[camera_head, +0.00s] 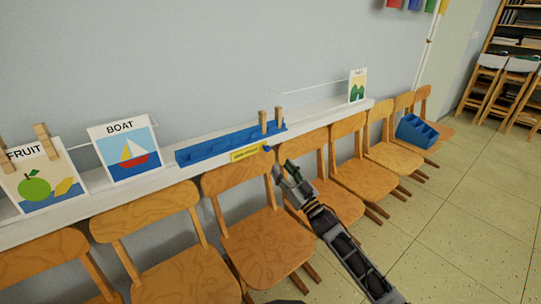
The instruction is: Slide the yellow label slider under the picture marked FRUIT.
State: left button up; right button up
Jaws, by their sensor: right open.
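The yellow label slider (246,153) sits on the front of the white ledge, below the long blue rack and right of the BOAT picture. The picture marked FRUIT (42,177) stands at the far left of the ledge, showing a green apple and a lemon, with wooden clothespins at its top. My right gripper (277,166) is open, just right of the slider and close to the ledge's front edge. I cannot tell whether it touches the slider. My left gripper is not in view.
The BOAT picture (125,150) stands between FRUIT and the blue rack (215,146). Wooden chairs (258,225) line the ledge, their backs close below it. A small picture (357,86) stands at the ledge's right end. A blue caddy (417,131) sits on a chair.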

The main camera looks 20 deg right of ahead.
aim_at(268, 151)
jog(key=x, duration=0.4)
jog(key=shift+b, duration=0.4)
jog(key=shift+x, duration=1)
jog(key=shift+b+x, duration=0.35)
jog(key=shift+x, duration=0.45)
jog(key=shift+w+a+r, duration=0.1)
jog(key=shift+w+r, duration=0.05)
jog(key=shift+w, duration=0.15)
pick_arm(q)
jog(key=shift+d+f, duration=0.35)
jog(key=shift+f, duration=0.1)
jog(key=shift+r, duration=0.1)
pick_arm(e)
jog(key=shift+c, duration=0.8)
grip_shut()
